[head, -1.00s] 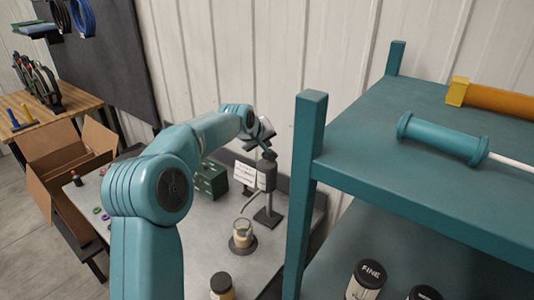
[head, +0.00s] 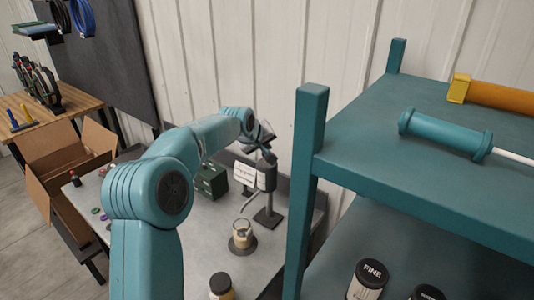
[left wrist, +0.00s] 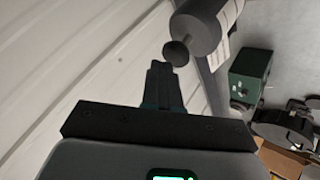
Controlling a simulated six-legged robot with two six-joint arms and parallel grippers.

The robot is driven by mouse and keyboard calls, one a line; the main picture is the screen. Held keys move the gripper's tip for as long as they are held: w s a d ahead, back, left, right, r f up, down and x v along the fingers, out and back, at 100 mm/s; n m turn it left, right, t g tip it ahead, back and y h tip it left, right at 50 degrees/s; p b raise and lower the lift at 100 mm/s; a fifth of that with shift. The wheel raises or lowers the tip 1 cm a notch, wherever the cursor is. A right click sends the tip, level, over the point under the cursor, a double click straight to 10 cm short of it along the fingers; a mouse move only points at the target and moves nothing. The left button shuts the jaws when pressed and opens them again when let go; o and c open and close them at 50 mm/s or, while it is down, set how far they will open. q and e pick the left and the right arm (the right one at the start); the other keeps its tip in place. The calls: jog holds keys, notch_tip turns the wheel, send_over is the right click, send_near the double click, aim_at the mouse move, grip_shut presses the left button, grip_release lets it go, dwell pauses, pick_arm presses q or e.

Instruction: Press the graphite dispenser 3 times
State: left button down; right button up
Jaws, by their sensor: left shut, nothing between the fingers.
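The graphite dispenser (head: 266,178) is a dark grey cylinder on a post with a flat foot and a bent spout. It stands on the grey bench, left of the shelf post. Its body (left wrist: 203,25) and round dark knob (left wrist: 177,52) show in the left wrist view. A glass cup with pale contents (head: 242,234) sits below the spout on a dark round base. My left gripper (head: 264,148) is at the top of the dispenser, shut and empty. Its fingertips (left wrist: 159,66) are close beside the knob; I cannot tell whether they touch. My right gripper is not in view.
A teal shelf (head: 430,130) fills the right side, its post (head: 305,190) close to the dispenser. A green box (head: 211,181) stands behind left on the bench. A dark-lidded jar (head: 221,286) is at the front, an open cardboard box (head: 65,165) at left.

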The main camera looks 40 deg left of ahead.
pick_arm(q)
jog(key=shift+f+b, duration=0.6)
jog(key=shift+f, duration=0.25)
dwell(0.6)
jog(key=shift+r, duration=0.15)
jog(key=shift+r+p, duration=1.05)
jog(key=shift+r, duration=0.2)
notch_tip(320, 180, up, 3)
jog(key=shift+f+p, duration=0.1)
jog(key=shift+p, duration=1.05)
jog(key=shift+r+p, duration=0.3)
jog(key=shift+r, duration=0.85)
